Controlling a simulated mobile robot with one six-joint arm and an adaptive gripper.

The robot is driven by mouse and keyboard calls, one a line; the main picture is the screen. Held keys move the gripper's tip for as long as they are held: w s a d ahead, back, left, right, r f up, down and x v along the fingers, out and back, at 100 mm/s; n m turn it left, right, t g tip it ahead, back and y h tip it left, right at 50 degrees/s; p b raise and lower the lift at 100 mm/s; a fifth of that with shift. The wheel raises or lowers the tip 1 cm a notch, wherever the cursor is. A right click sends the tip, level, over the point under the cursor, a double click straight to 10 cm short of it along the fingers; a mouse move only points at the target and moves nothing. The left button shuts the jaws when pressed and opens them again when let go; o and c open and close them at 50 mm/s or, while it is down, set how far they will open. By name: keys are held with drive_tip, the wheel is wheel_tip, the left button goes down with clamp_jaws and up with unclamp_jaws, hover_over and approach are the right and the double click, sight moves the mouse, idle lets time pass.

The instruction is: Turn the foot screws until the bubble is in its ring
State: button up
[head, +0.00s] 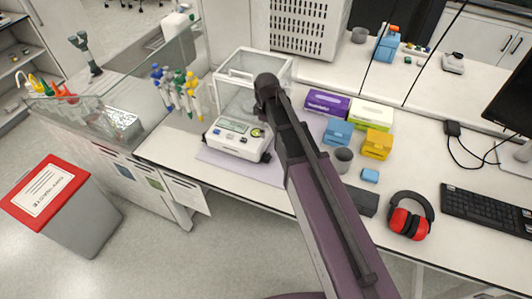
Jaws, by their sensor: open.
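The balance (236,138) is a white unit with a grey display and a clear box-shaped draft shield (240,72) behind its front panel. It stands on a pale purple mat (218,159) on the bench. A small round level with a greenish look (257,133) sits at the right of the display. Its bubble is too small to place against the ring. A dark foot screw (265,157) shows at the front right corner. My purple and dark arm reaches up just right of the balance and covers part of its right side. My gripper's jaws cannot be made out.
Colored pipettes (178,90) hang on a stand left of the balance. Right of my arm are purple (326,104), blue (338,132) and yellow (377,144) boxes, a grey cup (343,160), red earmuffs (410,217) and a keyboard (488,216). A red-lidded bin (62,215) stands on the floor.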

sight(267, 154)
drive_tip(key=shift+f, duration=0.15)
wheel_tip(267, 154, down, 14)
drive_tip(key=b, duration=1.3)
drive_tip(key=shift+r+b, duration=0.25)
drive_tip(key=shift+b, duration=0.15)
clamp_jaws()
